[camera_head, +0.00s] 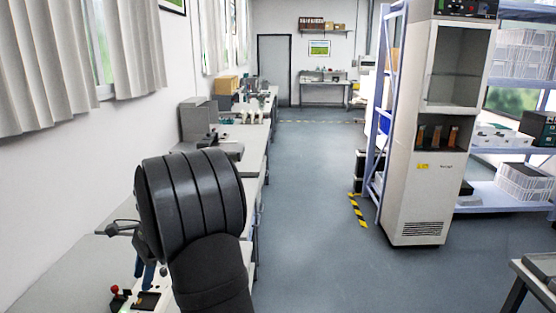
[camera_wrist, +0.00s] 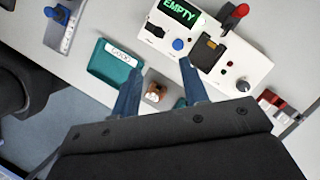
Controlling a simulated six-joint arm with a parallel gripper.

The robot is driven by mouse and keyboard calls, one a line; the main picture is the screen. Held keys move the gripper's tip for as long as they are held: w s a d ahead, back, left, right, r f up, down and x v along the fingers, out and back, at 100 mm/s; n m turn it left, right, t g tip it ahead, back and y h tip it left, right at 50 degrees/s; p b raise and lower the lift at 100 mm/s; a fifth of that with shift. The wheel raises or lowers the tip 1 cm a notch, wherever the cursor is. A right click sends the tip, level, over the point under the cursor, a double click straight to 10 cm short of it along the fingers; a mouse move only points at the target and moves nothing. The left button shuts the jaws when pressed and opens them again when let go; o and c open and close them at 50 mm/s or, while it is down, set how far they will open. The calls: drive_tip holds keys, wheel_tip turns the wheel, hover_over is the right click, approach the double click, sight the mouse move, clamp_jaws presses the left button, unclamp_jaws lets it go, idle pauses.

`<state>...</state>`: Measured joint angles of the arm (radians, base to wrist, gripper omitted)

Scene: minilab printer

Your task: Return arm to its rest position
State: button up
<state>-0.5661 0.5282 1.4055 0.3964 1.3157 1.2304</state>
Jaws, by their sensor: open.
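My arm (camera_head: 195,200), dark and thick, reaches over the left bench in the head view. In the wrist view my gripper (camera_wrist: 160,66) has two blue fingers set well apart, with nothing held between their tips. One blue finger also shows in the head view, partly hidden by my arm. Beyond the fingers is a white device (camera_wrist: 210,40) with a green "EMPTY" display, a blue button, a red lever and a dark slot. A teal tray (camera_wrist: 98,69) with a white label lies left of it. A small brown-and-white object (camera_wrist: 155,93) shows below, between the fingers in the picture.
The long bench (camera_head: 252,165) runs along the left wall, with equipment farther back. A tall white cabinet (camera_head: 425,150) and blue shelving stand on the right. The floor (camera_head: 310,200) between is clear. Red-and-white pieces (camera_wrist: 275,104) lie at the right in the wrist view.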

drive_tip(key=x, duration=1.4)
drive_tip(key=shift+r, duration=0.15)
drive_tip(key=v, duration=1.8)
drive_tip(key=x, duration=1.7)
drive_tip(key=shift+s+f, duration=0.1)
drive_tip(key=shift+f, duration=0.2)
drive_tip(key=s, duration=0.3)
drive_tip(key=shift+a+f, duration=0.1)
drive_tip(key=shift+f, duration=0.1)
drive_tip(key=v, duration=1.7)
drive_tip(key=s+a+r+n+t+h, duration=0.3)
drive_tip(key=s+a+r+n, duration=0.2)
drive_tip(key=n, duration=0.4)
drive_tip(key=shift+a+r, duration=0.25)
drive_tip(key=shift+s, duration=0.15)
